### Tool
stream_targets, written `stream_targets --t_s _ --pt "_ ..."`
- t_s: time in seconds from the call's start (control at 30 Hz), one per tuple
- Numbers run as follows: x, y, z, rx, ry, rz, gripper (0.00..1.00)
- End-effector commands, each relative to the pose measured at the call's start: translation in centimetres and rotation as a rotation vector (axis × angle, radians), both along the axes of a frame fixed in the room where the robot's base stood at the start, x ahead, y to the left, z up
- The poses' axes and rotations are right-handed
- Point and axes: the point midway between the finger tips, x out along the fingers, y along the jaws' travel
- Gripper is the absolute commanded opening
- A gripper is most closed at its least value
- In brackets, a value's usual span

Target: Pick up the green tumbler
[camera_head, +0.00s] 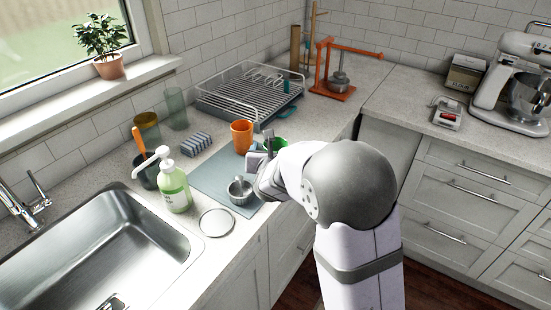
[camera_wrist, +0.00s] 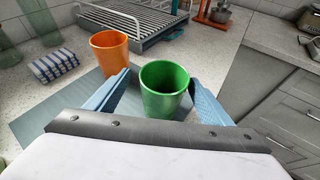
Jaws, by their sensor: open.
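The green tumbler (camera_wrist: 164,100) stands upright on the blue-grey mat (camera_wrist: 32,125) in the wrist view. My gripper (camera_wrist: 160,90) is open, with one blue finger on each side of the tumbler. I cannot tell whether either finger touches it. In the head view only a bit of the green tumbler (camera_head: 281,142) shows, the rest hidden behind my arm and gripper (camera_head: 262,150).
An orange tumbler (camera_head: 242,137) stands just left of the green one. A dish rack (camera_head: 240,100) stands behind.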

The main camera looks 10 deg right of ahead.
Motion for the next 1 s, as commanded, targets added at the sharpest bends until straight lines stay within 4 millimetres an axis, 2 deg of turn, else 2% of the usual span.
stream_targets --t_s 0.4,0.8,0.83,0.87,1.0 --pt "3.6 -1.3 -1.3 -0.001 0.001 0.000 0.74" --pt "4.3 -1.4 -1.8 0.000 0.001 0.000 0.74" --pt "4.3 -1.4 -1.8 0.000 0.001 0.000 0.72" --pt "4.3 -1.4 -1.8 0.000 0.001 0.000 0.65" --pt "4.3 -1.4 -1.8 0.000 0.001 0.000 0.32"
